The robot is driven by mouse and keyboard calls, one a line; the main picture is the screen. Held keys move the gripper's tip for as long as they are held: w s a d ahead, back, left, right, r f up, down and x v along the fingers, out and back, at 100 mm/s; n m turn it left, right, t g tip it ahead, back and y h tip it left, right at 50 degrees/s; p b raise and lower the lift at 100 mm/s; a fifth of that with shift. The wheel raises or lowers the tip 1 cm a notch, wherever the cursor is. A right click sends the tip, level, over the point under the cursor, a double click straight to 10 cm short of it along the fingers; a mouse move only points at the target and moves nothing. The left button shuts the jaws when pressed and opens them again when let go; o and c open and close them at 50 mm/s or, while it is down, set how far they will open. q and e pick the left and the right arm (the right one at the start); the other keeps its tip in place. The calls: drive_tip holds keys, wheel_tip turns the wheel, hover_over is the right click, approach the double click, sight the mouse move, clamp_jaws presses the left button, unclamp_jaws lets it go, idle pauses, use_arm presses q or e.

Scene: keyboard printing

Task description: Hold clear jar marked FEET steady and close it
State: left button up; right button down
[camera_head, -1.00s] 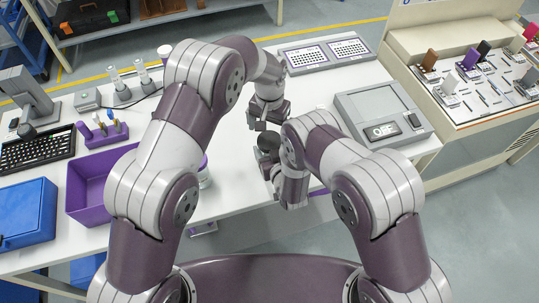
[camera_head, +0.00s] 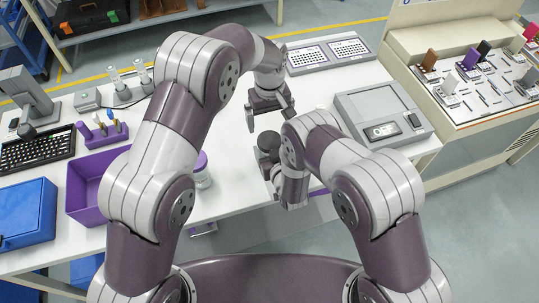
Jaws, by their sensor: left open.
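My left gripper (camera_head: 270,115) is open and empty above the white table, its two fingers spread apart. Just below it in the picture is a dark round top (camera_head: 268,141), perhaps the jar's lid; the body under it is hidden and no FEET marking can be read. My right gripper (camera_head: 269,164) is right at this dark round thing, largely hidden by its own arm, so its grip cannot be made out. A clear jar with a purple lid (camera_head: 202,168) stands further left, partly behind my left arm; its label cannot be read.
A purple bin (camera_head: 84,187), a blue box (camera_head: 27,212) and a keyboard (camera_head: 38,150) are at the left. A grey device with a small display (camera_head: 382,131) stands at the right. Two purple-edged trays (camera_head: 307,57) lie at the back.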

sight(269, 140)
use_arm(q)
wheel_tip(269, 140, down, 8)
drive_tip(key=shift+f, duration=0.1)
idle(0.4)
drive_tip(key=shift+c, duration=0.4)
drive_tip(key=c, duration=1)
drive_tip(key=m, duration=0.4)
drive_tip(key=shift+m, duration=0.4)
drive_tip(key=o, duration=1.1)
drive_tip(key=shift+r, duration=2.35)
